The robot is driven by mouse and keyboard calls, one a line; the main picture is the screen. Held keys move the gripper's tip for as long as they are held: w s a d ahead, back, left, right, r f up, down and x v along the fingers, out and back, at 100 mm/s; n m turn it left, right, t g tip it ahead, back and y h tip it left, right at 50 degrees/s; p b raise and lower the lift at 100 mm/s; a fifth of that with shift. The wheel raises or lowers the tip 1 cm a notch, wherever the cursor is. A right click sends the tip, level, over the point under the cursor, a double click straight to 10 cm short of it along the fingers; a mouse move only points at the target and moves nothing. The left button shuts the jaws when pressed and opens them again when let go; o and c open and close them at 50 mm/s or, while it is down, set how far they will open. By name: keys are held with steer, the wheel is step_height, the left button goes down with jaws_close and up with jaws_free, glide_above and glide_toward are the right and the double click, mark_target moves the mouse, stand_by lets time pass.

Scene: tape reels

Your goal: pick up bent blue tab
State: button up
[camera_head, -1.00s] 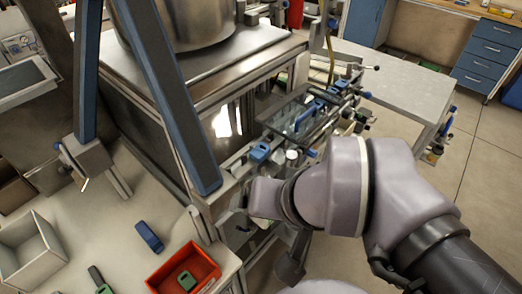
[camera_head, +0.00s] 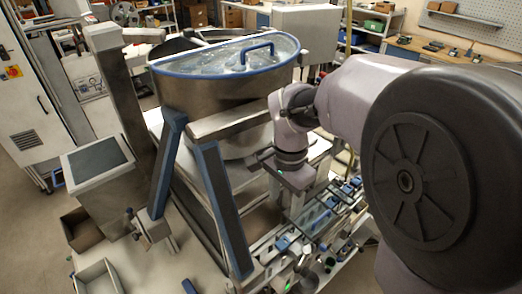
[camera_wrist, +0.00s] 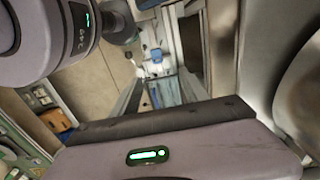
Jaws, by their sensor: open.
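Several small blue pieces show, and I cannot tell for certain which is the bent blue tab. One blue piece (camera_head: 282,243) is on the machine's side fittings, and another (camera_head: 188,287) lies at the bottom edge of the head view. In the wrist view a blue piece (camera_wrist: 155,56) shows beyond the fingertips. My gripper (camera_wrist: 160,92) is open, with nothing seen held between its fingers. In the head view my gripper (camera_head: 291,205) hangs above the fittings beside the vessel, apart from the blue pieces; its fingertips are hard to make out.
A large steel vessel (camera_head: 215,98) with a blue-rimmed lid stands behind the blue-edged posts (camera_head: 222,210). Clamps and a clear panel (camera_head: 318,222) crowd the machine's side. An open grey box (camera_head: 97,277) is at lower left. My arm hides much of the right side.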

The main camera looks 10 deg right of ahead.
mark_target(283, 242)
steer(key=f, duration=0.5)
steer(key=f+b, duration=0.1)
steer(key=f, duration=0.5)
steer(key=s+f+b, duration=0.1)
steer(key=f, duration=0.4)
steer(key=shift+d+f, duration=0.3)
steer(key=shift+f, duration=0.05)
steer(key=shift+w+f, duration=0.15)
steer(key=shift+f, duration=0.1)
jaws_close()
